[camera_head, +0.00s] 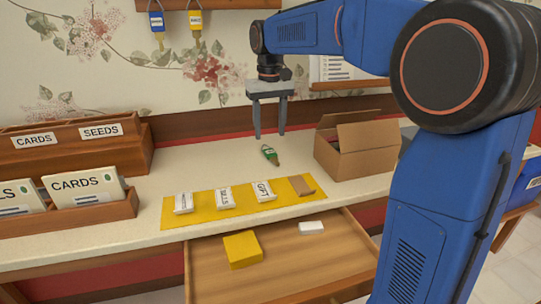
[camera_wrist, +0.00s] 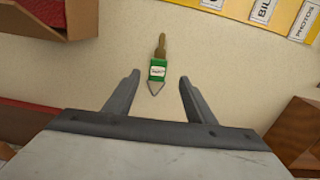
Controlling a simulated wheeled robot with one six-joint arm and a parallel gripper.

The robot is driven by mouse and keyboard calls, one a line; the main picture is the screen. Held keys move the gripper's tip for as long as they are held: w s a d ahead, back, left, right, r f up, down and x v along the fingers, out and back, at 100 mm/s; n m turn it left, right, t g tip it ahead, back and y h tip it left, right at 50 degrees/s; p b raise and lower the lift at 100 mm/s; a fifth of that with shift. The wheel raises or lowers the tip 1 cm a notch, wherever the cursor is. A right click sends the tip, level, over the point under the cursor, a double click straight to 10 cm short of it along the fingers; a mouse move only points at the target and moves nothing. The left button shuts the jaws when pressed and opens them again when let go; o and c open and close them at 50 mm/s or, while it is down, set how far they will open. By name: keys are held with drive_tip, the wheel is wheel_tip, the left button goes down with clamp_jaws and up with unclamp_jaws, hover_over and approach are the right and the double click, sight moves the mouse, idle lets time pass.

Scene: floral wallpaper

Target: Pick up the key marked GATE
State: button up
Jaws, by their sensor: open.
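A key with a green tag (camera_head: 270,155) lies on the pale counter (camera_head: 225,157). In the wrist view the green-tagged key (camera_wrist: 157,70) has a brass-coloured shaft pointing away from me and a wire loop nearest me. Its white label is too small to read. My gripper (camera_head: 270,136) is above the counter, beside the key in the head view, with its fingers pointing down. In the wrist view the open, empty gripper (camera_wrist: 159,78) has one finger to each side of the tag, apart from it.
A yellow mat (camera_head: 240,208) with several labelled packets lies at the counter's front. An open cardboard box (camera_head: 355,148) stands right of the key. Wooden card racks (camera_head: 75,150) stand left. An open drawer (camera_head: 290,270) juts out below. A blue-tagged key (camera_head: 157,22) and yellow-tagged key (camera_head: 195,19) hang on the wall.

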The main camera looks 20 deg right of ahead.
sight(271, 152)
drive_tip(key=shift+w+d+f, duration=0.1)
drive_tip(key=shift+f, duration=1.65)
drive_tip(key=shift+w+d+f, duration=0.1)
drive_tip(key=shift+f, duration=1.6)
drive_tip(key=c, duration=1.1)
